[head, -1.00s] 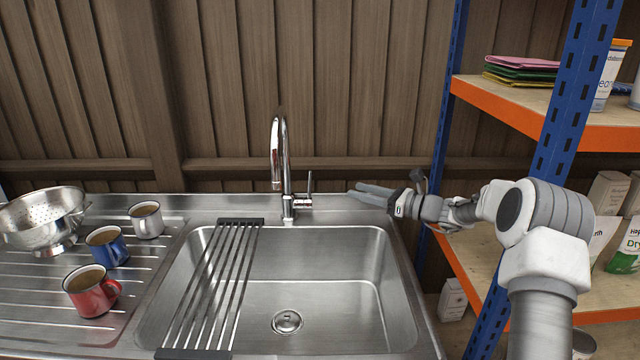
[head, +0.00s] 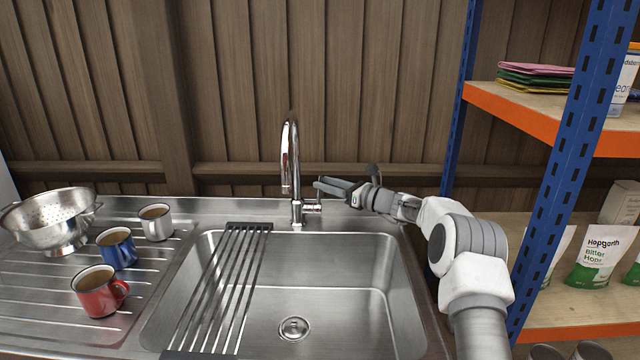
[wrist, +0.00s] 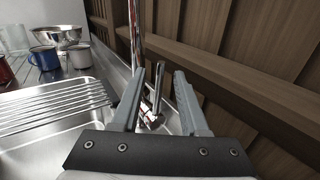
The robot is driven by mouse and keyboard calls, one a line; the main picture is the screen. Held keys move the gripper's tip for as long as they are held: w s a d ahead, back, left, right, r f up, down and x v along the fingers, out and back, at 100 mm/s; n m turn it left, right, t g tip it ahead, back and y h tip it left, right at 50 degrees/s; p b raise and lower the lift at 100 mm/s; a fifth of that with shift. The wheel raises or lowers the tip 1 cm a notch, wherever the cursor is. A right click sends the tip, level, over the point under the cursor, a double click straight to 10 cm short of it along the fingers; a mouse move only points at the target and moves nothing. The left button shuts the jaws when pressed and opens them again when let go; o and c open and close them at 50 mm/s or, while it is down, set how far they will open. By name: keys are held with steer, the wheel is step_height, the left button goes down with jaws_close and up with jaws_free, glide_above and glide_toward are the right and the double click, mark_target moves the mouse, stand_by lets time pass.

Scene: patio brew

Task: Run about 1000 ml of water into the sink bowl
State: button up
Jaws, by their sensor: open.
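The chrome tap (head: 290,165) with a tall curved spout stands at the back of the steel sink bowl (head: 330,270). Its lever (head: 319,188) is on the right side of its base. My gripper (head: 318,187) reaches in from the right at the lever. In the wrist view the lever (wrist: 157,92) stands upright between the two fingers of my gripper (wrist: 168,75), which are open. I cannot tell whether a finger touches it. No water shows under the spout, and the bowl's floor and drain (head: 294,328) are bare.
A roll-up rack (head: 222,290) lies across the bowl's left part. On the drainboard stand a colander (head: 52,222) and red (head: 98,292), blue (head: 117,248) and white (head: 156,223) mugs holding brown liquid. A blue-and-orange shelf (head: 540,116) stands close on the right.

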steer(key=shift+x, duration=1.3)
jaws_close()
stand_by(0.5)
